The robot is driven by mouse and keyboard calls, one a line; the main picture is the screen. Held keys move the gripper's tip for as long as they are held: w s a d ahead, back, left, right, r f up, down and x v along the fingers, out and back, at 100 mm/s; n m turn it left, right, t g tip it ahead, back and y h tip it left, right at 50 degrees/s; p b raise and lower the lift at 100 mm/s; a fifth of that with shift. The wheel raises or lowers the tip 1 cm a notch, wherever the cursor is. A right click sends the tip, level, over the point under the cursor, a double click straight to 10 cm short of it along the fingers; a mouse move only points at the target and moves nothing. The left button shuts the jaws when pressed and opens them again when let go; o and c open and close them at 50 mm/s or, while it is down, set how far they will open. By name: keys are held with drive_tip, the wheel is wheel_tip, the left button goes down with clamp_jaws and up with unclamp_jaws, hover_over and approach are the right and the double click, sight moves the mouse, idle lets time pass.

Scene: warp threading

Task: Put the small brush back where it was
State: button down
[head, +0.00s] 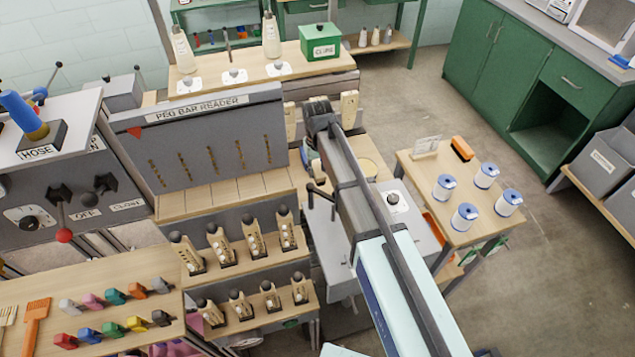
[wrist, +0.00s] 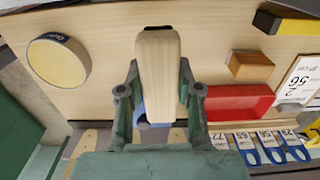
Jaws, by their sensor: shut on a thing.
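My gripper (wrist: 160,92) shows in the wrist view with its two dark green fingers on either side of a pale wooden block with rounded ends. This block looks like the wooden back of the small brush (wrist: 157,60); no bristles show. It is held over a wooden board (wrist: 110,100). I cannot tell whether it touches the board. In the head view my arm hides most of the gripper and the held thing.

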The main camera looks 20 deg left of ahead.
sight(318, 167)
drive_tip(key=shift+f+p, duration=0.9)
drive_tip(key=shift+f, duration=3.1)
drive_tip(key=shift+f, duration=0.1)
drive_tip(key=c, duration=0.8)
unclamp_jaws()
wheel_tip(318, 167, up, 12)
drive_tip(key=b, duration=0.3)
drive_tip(key=shift+b, duration=0.4)
